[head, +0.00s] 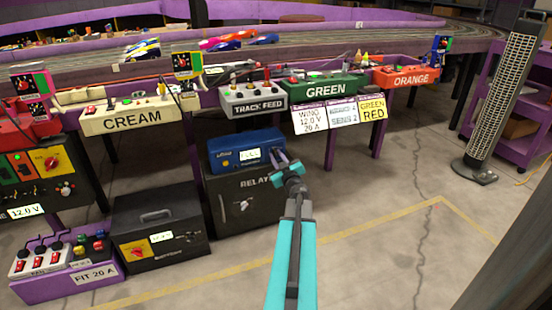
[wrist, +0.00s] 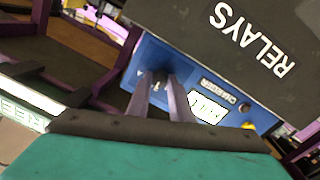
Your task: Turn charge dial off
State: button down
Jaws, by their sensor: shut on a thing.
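The blue charger (head: 225,160) sits on top of the dark relay box (head: 235,200), under the track table. Its small lit display (head: 249,154) seems to read FULL; in the wrist view the display (wrist: 207,107) and CHARGER lettering are upside down. My gripper (head: 279,154) reaches the right part of the charger's front face. In the wrist view its two purple fingers (wrist: 160,80) are close together at the charger's face, shut on the charge dial. The dial is mostly hidden between the fingertips, so its pointer setting cannot be read.
The table above holds the TRACK FEED box (head: 254,107), the GREEN box (head: 325,90) and the CREAM box (head: 135,118). Hanging cards (head: 342,115) are above right of my gripper. A black box (head: 160,218) stands left.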

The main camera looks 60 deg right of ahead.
jog(key=n, duration=0.5)
jog(key=shift+w+n, duration=0.2)
jog(key=shift+n, duration=0.2)
jog(key=n+b, duration=0.1)
jog(key=n, duration=0.4)
jog(key=shift+f+n+t, duration=0.1)
jog(key=shift+n+t, duration=0.2)
jog(key=c, duration=1.6)
grip_release()
jog(key=shift+s, duration=0.1)
jog(key=shift+s, duration=0.15)
